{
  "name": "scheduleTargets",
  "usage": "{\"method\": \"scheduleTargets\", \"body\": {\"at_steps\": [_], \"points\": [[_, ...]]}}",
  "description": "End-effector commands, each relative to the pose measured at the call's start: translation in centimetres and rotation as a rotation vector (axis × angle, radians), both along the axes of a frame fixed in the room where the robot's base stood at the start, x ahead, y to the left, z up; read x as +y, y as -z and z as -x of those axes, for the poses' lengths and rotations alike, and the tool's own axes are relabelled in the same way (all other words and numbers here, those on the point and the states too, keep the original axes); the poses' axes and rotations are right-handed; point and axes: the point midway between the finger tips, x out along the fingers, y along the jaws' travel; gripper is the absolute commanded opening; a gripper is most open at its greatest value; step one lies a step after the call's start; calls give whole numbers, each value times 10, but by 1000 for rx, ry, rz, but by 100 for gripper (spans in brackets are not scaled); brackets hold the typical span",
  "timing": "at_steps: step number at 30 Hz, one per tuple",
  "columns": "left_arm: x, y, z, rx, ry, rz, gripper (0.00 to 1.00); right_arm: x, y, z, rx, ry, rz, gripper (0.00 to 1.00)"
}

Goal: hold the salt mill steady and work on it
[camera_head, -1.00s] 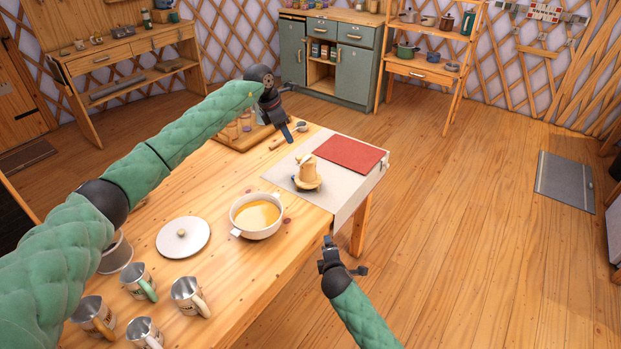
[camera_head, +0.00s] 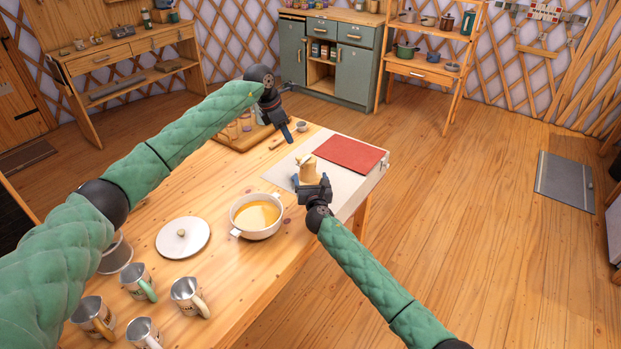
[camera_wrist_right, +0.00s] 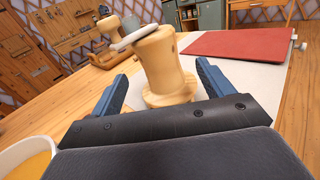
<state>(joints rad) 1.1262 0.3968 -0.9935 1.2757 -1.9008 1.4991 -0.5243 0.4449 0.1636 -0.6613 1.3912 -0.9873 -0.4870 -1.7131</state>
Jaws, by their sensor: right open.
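The salt mill (camera_head: 308,169) is a pale wooden mill standing upright on the light grey mat (camera_head: 284,171) near the table's right edge. In the right wrist view the mill (camera_wrist_right: 164,62) has a grey crank arm with a wooden knob (camera_wrist_right: 108,24) reaching left. My right gripper (camera_head: 311,180) is open at the near side of the mill; its blue fingers lie left and right of the mill's lower body, with gaps visible. The gripper hides the mill's base in the head view. My left gripper (camera_head: 286,131) hangs over the table's far end, beyond the mill; its jaw opening is unclear.
A red cloth (camera_head: 345,155) lies right of the mill. A white pot of yellow liquid (camera_head: 257,214) stands to the left, near my right gripper. A white lid (camera_head: 183,237) and several metal mugs (camera_head: 187,293) are nearer the front. A wooden tray (camera_head: 236,138) sits behind.

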Motion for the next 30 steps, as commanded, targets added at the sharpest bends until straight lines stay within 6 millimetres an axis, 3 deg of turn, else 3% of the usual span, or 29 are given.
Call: {"method": "scheduleTargets", "body": {"at_steps": [8, 21, 30], "points": [[0, 0, 0, 0, 0, 0, 36, 4, -3, -21, -25, -9, 69, 80], [0, 0, 0, 0, 0, 0, 36, 12, -2, -76, -21, -8, 67, 80], [0, 0, 0, 0, 0, 0, 36, 12, -2, -87, -21, -8, 66, 80]]}}
